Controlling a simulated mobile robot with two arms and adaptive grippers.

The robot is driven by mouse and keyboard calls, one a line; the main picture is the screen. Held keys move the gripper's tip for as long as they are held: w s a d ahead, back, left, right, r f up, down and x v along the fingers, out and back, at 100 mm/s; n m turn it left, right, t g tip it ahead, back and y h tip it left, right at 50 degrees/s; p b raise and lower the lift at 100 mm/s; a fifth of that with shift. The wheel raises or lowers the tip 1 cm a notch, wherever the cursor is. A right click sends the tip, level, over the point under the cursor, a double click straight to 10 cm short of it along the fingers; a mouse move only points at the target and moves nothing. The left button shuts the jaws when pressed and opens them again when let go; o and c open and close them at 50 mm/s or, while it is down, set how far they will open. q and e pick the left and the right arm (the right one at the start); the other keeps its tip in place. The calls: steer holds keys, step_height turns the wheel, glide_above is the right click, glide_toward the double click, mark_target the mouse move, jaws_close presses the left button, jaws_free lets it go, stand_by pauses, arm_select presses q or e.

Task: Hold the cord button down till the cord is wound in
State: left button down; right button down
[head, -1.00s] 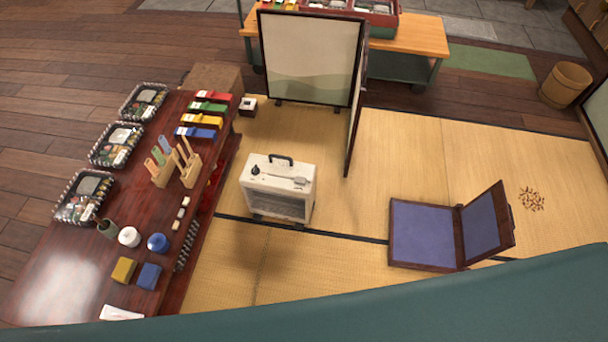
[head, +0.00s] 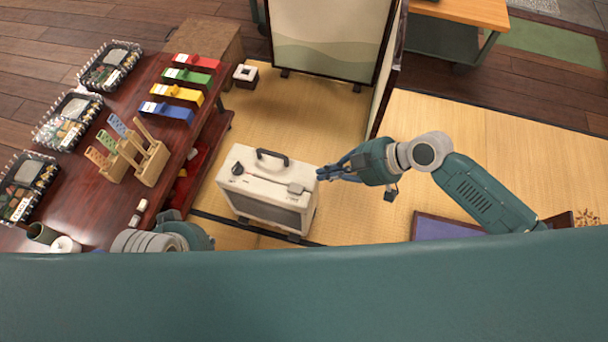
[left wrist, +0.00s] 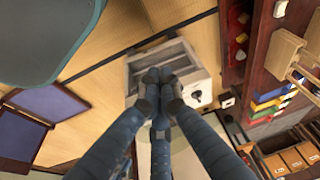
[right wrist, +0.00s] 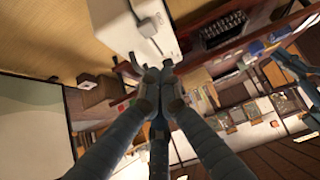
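A white box-shaped appliance (head: 262,201) stands on the tatami, with a black carry handle (head: 272,155), a dark round knob (head: 237,169) and a dark grille. A thin strip runs across its top to a small grey block (head: 297,188); the block also shows in the right wrist view (right wrist: 147,26). I cannot tell which part is the cord button. My right gripper (head: 321,174) is shut and empty, just off the appliance's right top edge. My left gripper (left wrist: 158,75) is shut, with the appliance beyond its tips; in the head view its fingers are hidden.
A dark red table (head: 90,200) on the left carries lunch boxes, coloured blocks and wooden stands. A folding screen (head: 330,40) stands behind the appliance. A purple-and-brown floor seat (head: 430,229) lies at right, partly behind my right arm. Tatami is clear between screen and seat.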

mark_target(288, 188)
arm_select(q)
steer(key=shift+s+r, duration=0.1)
steer(key=shift+r, duration=0.1)
arm_select(e)
steer(key=shift+s+a+r, duration=0.1)
steer(key=shift+s+r, duration=0.05)
steer(key=shift+r, duration=0.05)
